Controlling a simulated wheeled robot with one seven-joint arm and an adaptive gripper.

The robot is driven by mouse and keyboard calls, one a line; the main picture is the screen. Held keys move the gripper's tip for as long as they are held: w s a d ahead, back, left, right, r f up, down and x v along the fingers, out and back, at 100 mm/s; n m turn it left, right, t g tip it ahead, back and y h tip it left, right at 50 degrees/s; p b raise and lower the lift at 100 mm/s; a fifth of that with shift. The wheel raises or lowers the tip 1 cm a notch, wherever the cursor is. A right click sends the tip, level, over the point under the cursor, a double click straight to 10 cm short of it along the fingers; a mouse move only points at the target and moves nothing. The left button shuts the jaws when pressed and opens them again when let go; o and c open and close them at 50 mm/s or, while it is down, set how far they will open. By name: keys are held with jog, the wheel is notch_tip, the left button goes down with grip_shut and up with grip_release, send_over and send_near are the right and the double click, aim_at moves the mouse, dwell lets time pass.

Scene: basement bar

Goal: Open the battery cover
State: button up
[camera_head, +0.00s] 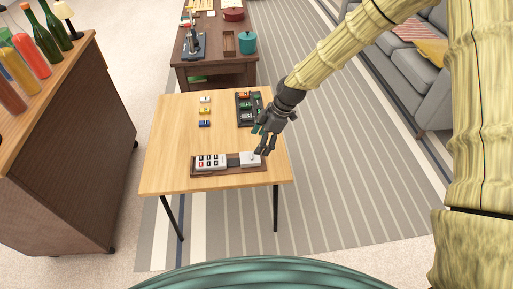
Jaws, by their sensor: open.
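A device with a white button pad (211,162) and a dark grey middle section (234,160) lies in a brown tray (230,173) near the front edge of the wooden table. A white piece (250,159), possibly the battery cover, is at its right end. My gripper (262,150) is open, with its fingertips close to the upper right of the white piece. I cannot tell whether they touch it. The gripper partly hides the tray's right end.
A black tray (241,110) holding several small items stands at the table's back right. White (205,100), yellow (205,111) and blue (204,124) small blocks stand in a column to its left. The table's left side is clear. A bottle cabinet (70,130) stands at left.

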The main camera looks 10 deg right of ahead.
jog(key=shift+v, duration=2.7)
jog(key=s+f+m+p, duration=0.1)
jog(key=s+f+m, duration=0.1)
jog(key=s+f, duration=0.2)
jog(key=s+f+m+p, duration=0.2)
jog(key=s+f, duration=0.2)
jog(key=shift+s+d, duration=0.1)
jog(key=shift+s, duration=0.1)
jog(key=s+d+f+m+h+p, duration=0.1)
jog(key=s+f+m, duration=0.2)
jog(key=s, duration=0.3)
jog(key=s+d+f+m+p, duration=0.2)
jog(key=s+f+m, duration=0.15)
jog(key=s, duration=0.25)
jog(key=s+d+m+h+p, duration=0.1)
jog(key=s+d+m, duration=0.3)
jog(key=s, duration=0.5)
jog(key=s+d+f+m+h+p, duration=0.1)
jog(key=s+d+m, duration=0.3)
jog(key=s, duration=0.5)
jog(key=shift+s+h+p, duration=0.4)
jog(key=shift+h+p, duration=0.3)
jog(key=shift+p, duration=0.1)
jog(key=shift+d, duration=0.15)
